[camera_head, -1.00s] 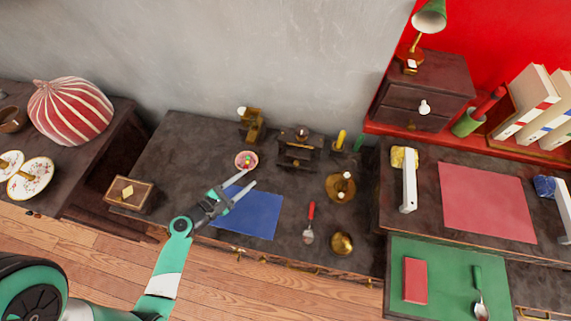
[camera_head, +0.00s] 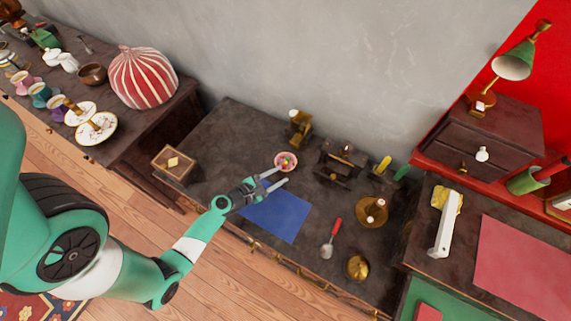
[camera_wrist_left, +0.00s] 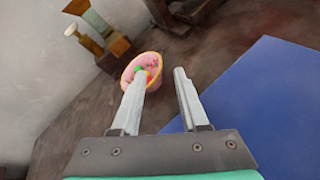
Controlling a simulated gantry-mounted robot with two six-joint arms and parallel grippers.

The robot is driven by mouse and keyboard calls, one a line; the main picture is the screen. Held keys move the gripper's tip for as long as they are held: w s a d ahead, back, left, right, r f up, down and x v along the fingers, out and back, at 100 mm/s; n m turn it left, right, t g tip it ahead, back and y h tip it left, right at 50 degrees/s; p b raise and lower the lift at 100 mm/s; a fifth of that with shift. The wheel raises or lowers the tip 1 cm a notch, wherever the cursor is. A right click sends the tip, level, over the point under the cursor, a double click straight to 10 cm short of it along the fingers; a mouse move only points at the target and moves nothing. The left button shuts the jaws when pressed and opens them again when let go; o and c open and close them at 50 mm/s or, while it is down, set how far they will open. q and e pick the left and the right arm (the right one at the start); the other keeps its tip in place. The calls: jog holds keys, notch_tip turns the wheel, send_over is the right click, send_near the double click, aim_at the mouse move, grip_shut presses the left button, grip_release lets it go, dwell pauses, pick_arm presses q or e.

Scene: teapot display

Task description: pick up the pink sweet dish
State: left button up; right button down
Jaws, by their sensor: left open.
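The pink sweet dish (camera_head: 286,161) is a small round bowl with coloured sweets in it, standing on the dark table (camera_head: 218,140). My left gripper (camera_head: 279,176) is open and empty, its fingertips close to the near side of the dish. In the left wrist view the dish (camera_wrist_left: 148,68) lies just beyond the fingers (camera_wrist_left: 158,85). The left finger overlaps part of the dish there. I cannot tell whether the finger touches it. My right gripper is not in view.
A blue mat (camera_head: 275,215) lies below the gripper. A wooden-gold object (camera_head: 300,128) and a dark stand (camera_head: 338,163) are behind the dish. A wooden box (camera_head: 173,164) sits at the left. A red-handled scoop (camera_head: 331,238) and brass pieces (camera_head: 358,267) lie to the right.

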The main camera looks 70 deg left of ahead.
pick_arm(q)
jog(key=b+x, duration=0.1)
jog(key=x, duration=0.4)
jog(key=shift+s, duration=0.1)
grip_shut()
